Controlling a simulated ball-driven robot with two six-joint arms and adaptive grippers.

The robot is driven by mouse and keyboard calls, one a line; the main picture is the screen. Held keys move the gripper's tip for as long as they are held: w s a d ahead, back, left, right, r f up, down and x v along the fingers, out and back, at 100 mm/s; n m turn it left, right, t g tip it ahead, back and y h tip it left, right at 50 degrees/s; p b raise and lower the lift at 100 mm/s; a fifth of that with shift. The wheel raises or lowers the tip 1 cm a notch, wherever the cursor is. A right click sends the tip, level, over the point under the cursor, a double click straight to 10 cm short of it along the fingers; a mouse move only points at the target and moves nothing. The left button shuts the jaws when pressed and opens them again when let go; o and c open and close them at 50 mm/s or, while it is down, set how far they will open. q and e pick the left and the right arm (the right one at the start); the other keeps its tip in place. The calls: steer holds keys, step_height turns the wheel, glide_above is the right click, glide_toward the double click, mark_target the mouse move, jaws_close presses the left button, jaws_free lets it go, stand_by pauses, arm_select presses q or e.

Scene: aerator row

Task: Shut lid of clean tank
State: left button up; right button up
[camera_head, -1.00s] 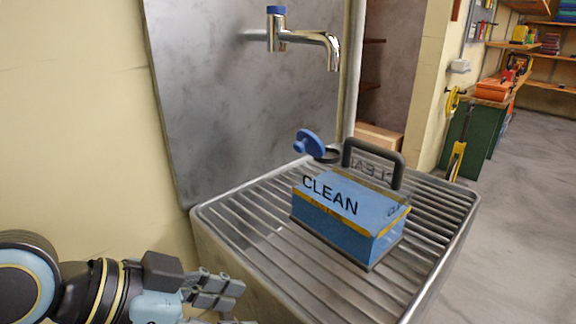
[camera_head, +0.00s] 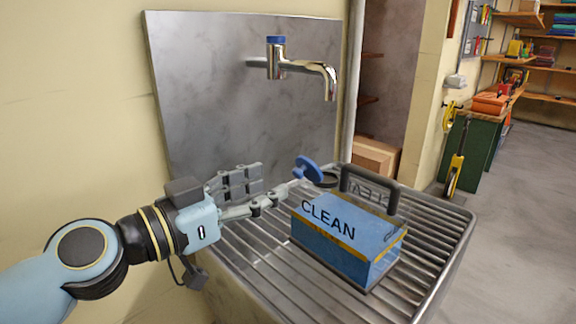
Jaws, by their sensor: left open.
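The clean tank (camera_head: 345,240) is a blue box with a yellow stripe and the word CLEAN. It stands upright on the slatted metal drainer. Its dark handle (camera_head: 371,182) stands up at the far side. Its blue round lid (camera_head: 306,167) is tilted up, open, beside a dark ring-shaped opening (camera_head: 324,179) at the tank's far left. My left gripper (camera_head: 279,179) is open and empty, left of the lid. One finger reaches close to the lid; I cannot tell whether it touches. My right gripper is not in view.
The ribbed metal drainer (camera_head: 428,238) has free room around the tank. A chrome tap (camera_head: 300,66) with a blue top sticks out from the metal back panel (camera_head: 205,100) above. A cardboard box (camera_head: 376,157) is behind; a green workbench (camera_head: 480,150) and shelves are at the right.

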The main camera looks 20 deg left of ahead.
mark_target(295, 174)
arm_select(q)
steer(key=x, duration=0.5)
steer(key=shift+w+d+p, duration=0.15)
steer(key=shift+w+p, duration=0.1)
steer(key=shift+p, duration=0.15)
jaws_close()
